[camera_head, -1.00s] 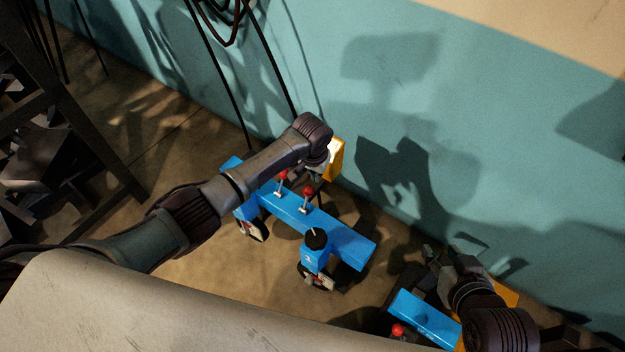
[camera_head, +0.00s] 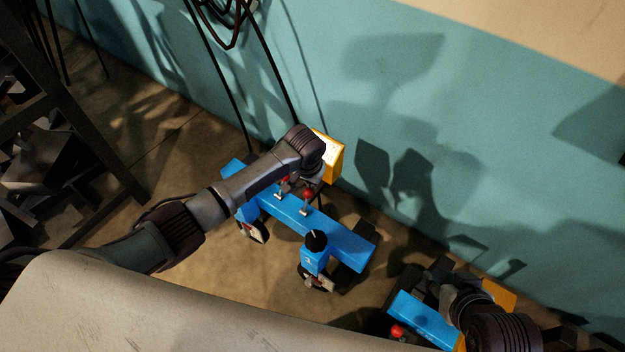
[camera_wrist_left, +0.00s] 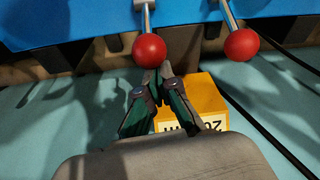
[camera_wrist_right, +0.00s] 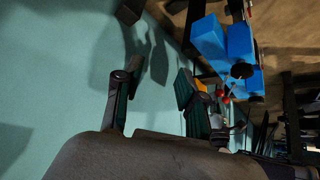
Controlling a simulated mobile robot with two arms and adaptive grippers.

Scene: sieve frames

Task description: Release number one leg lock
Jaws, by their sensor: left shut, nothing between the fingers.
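A blue beam frame (camera_head: 335,234) stands on the floor beside the wall. It carries two levers with red ball knobs, the right one (camera_head: 308,194) and the left one (camera_head: 284,180), partly covered by my gripper. A blue post (camera_head: 313,261) with a black knob (camera_head: 316,240) bears a small number, hard to read. My left gripper (camera_wrist_left: 159,72) is shut and empty, its tips close to one red knob (camera_wrist_left: 149,50); contact is unclear. The other knob (camera_wrist_left: 242,44) is to the right. My right gripper (camera_wrist_right: 155,92) is open and empty, away from that beam.
A yellow box (camera_head: 330,158) stands behind the beam by the teal wall (camera_head: 480,170). A second blue beam (camera_head: 425,318) with a red knob (camera_head: 397,331) lies at lower right, near my right arm. Cables hang at the wall. A dark rack stands at left.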

